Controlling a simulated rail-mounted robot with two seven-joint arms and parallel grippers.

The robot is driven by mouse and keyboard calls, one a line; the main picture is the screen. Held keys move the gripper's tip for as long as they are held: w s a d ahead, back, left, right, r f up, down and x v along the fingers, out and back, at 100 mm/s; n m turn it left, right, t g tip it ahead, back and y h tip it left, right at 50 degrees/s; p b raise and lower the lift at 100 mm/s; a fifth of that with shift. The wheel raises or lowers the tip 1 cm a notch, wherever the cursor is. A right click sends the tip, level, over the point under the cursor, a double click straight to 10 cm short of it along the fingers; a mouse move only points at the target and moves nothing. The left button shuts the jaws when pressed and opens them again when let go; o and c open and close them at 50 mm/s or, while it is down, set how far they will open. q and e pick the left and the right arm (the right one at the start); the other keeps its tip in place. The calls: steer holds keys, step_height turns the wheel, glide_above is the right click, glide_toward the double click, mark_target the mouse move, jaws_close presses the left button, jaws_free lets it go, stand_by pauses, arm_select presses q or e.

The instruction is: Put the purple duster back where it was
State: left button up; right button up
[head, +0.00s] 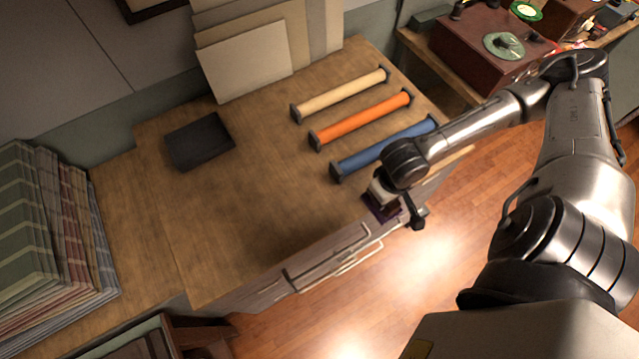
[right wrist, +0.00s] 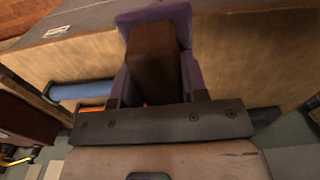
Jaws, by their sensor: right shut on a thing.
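The purple duster (head: 373,209) is a small block with purple sides, seen in the head view at the right front edge of the wooden table, below the blue roll. In the right wrist view the duster (right wrist: 183,17) shows purple around a dark brown block. My right gripper (head: 386,196) is shut on it and mostly covers it in the head view. Whether the duster touches the tabletop I cannot tell. My left gripper is not in view.
The wooden table (head: 235,215) carries a dark flat box (head: 199,141), and cream (head: 340,92), orange (head: 361,119) and blue (head: 384,147) rolls on dark end holders. Boards (head: 246,62) lean at the back. Folded cloths (head: 50,230) are stacked left. The table's middle is clear.

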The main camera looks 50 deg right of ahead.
steer(key=shift+m, duration=0.4)
steer(key=d+f+b, duration=0.1)
steer(key=d, duration=0.1)
steer(key=d+f, duration=0.1)
steer(key=shift+w+d+b, duration=0.15)
steer(key=shift+d+b, duration=0.2)
steer(key=shift+b, duration=0.05)
steer(key=shift+n, duration=0.3)
steer(key=w+a+f, duration=0.1)
steer(key=w+a, duration=0.1)
steer(key=w, duration=0.4)
steer(key=w+a+f, duration=0.1)
steer(key=w+f, duration=0.1)
steer(key=w, duration=0.4)
steer(key=w+a+f, duration=0.2)
steer(key=w, duration=0.4)
steer(key=shift+w+a+f, duration=0.1)
steer(key=shift+a+f, duration=0.15)
steer(key=shift+a, duration=0.05)
steer(key=shift+f+b, duration=0.35)
steer(key=shift+f, duration=1.6)
steer(key=o, duration=0.8)
steer(key=shift+f, duration=0.15)
steer(key=shift+o, duration=0.2)
